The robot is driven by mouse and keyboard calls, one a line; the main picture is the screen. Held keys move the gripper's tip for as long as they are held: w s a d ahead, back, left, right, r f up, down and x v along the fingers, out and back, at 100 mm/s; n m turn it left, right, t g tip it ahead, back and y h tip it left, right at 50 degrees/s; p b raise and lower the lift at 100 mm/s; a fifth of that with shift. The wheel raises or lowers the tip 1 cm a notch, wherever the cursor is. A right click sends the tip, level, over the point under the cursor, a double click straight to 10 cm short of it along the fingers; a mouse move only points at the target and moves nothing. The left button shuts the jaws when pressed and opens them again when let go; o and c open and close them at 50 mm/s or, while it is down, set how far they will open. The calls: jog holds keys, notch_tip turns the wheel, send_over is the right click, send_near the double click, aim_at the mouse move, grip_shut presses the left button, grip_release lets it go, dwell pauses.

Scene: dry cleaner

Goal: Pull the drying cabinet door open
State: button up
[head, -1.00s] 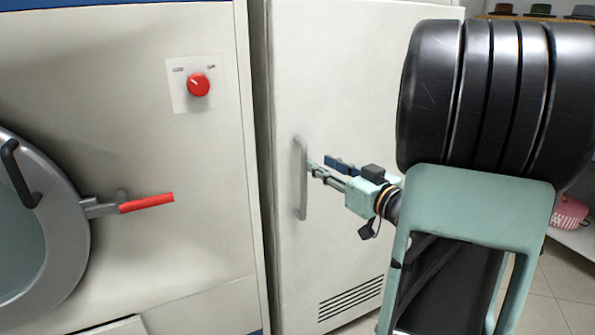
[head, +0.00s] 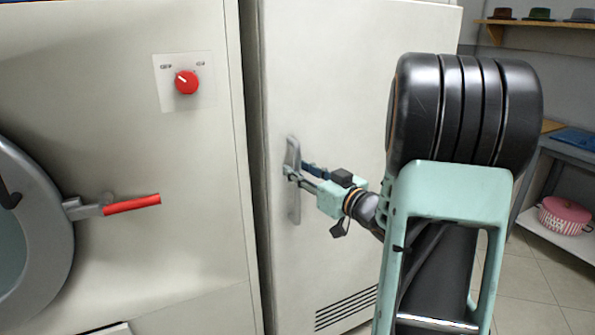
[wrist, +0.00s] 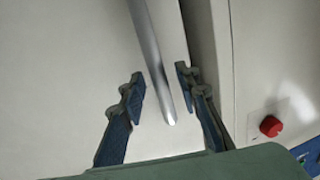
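The drying cabinet door (head: 345,90) is a tall off-white panel with vent slots low down, and it looks closed. Its vertical grey bar handle (head: 295,210) is near the door's left edge in the head view. My gripper (head: 293,169) is at the handle's middle, coming from the right. In the wrist view the handle (wrist: 154,62) runs between the two blue-padded fingers of my gripper (wrist: 159,82). The fingers are open, with a visible gap on each side of the bar. Neither finger clearly touches it.
At left stands a cream machine with a red knob (head: 187,82), a round door (head: 40,240) and a red lever (head: 132,204). A narrow dark gap separates it from the cabinet. At right are a shelf unit with a pink striped pot (head: 565,218) and open tiled floor (head: 540,285).

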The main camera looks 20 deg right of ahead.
jog(key=shift+w+a, duration=0.15)
jog(key=shift+w, duration=0.4)
grip_shut()
